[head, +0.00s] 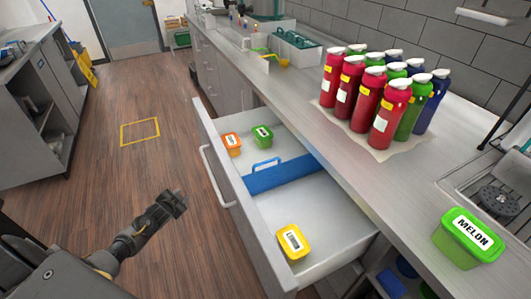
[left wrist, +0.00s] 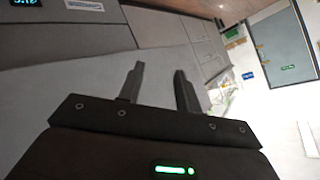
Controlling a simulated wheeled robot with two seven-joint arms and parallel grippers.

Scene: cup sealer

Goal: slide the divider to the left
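The blue divider (head: 285,175) stands across the middle of the open white drawer (head: 325,207), with a small light-blue handle on top. An orange box (head: 232,146) and a green box (head: 263,137) sit on its far side. A yellow box (head: 292,243) sits on its near side, close to the drawer front. My left gripper (head: 172,205) is over the floor, left of the drawer and outside it, away from the divider. In the left wrist view, its two fingers (left wrist: 159,82) are apart with nothing between them. My right gripper is not in view.
The drawer's front panel and its bar handle (head: 215,178) lie between my left gripper and the divider. Several bottles (head: 378,95) stand on the counter (head: 290,103), with a green MELON box (head: 467,238) at the near right. The floor on the left is clear.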

